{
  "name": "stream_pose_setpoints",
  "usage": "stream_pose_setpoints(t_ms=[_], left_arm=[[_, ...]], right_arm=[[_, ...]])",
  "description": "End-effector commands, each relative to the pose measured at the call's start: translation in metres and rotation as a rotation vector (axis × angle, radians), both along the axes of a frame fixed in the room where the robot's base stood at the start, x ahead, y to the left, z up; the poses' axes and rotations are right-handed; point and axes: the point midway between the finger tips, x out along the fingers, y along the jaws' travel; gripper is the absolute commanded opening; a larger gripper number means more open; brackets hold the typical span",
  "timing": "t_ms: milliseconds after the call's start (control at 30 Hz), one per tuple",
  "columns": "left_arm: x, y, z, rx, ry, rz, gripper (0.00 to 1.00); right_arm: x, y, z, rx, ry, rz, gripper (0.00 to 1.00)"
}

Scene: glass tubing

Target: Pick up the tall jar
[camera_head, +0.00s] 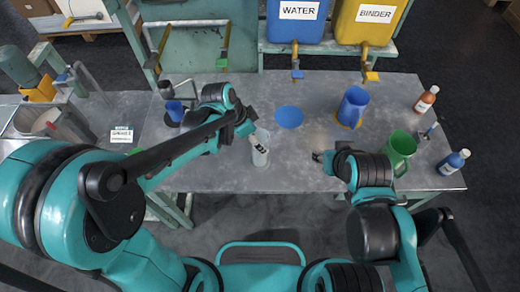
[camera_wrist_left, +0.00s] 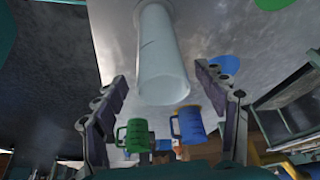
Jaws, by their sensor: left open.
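The tall jar (camera_head: 260,153) is a pale, translucent cylinder standing on the grey table, left of centre in the head view. In the left wrist view the jar (camera_wrist_left: 163,55) is large, lying between and beyond the two fingers. My left gripper (camera_head: 246,131) is beside the jar's upper part in the head view. In the left wrist view its fingers (camera_wrist_left: 160,78) are spread apart, with nothing held; I cannot tell whether either touches the jar. My right gripper (camera_head: 322,157) is low over the table to the right; its jaws are too small to read.
A blue disc (camera_head: 289,117) lies behind the jar. A blue jug (camera_head: 352,105) and a green jug (camera_head: 400,148) stand to the right, near an orange bottle (camera_head: 426,98) and a blue bottle (camera_head: 453,162). A small blue cup (camera_head: 175,111) is at left. Bare table (camera_head: 300,180) lies between my grippers.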

Motion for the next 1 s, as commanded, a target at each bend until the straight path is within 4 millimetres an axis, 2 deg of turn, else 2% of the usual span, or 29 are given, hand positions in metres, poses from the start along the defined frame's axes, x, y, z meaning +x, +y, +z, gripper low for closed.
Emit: stream_pose_setpoints(t_ms=[367,600,867,1000], left_arm=[[0.005,-0.011,-0.038,0.0,0.0,-0.01,0.72],[0.01,-0.021,-0.073,0.0,0.0,-0.011,0.72],[0.01,-0.022,-0.075,0.0,0.001,-0.009,0.72],[0.01,-0.022,-0.074,0.0,0.001,-0.009,0.35]], right_arm=[[0.0,0.0,-0.017,0.0,0.0,0.0,0.4],[0.0,0.0,-0.035,0.0,0.0,0.0,0.4],[0.0,0.0,-0.034,0.0,0.0,0.0,0.4],[0.0,0.0,-0.034,0.0,0.0,0.0,0.4]])
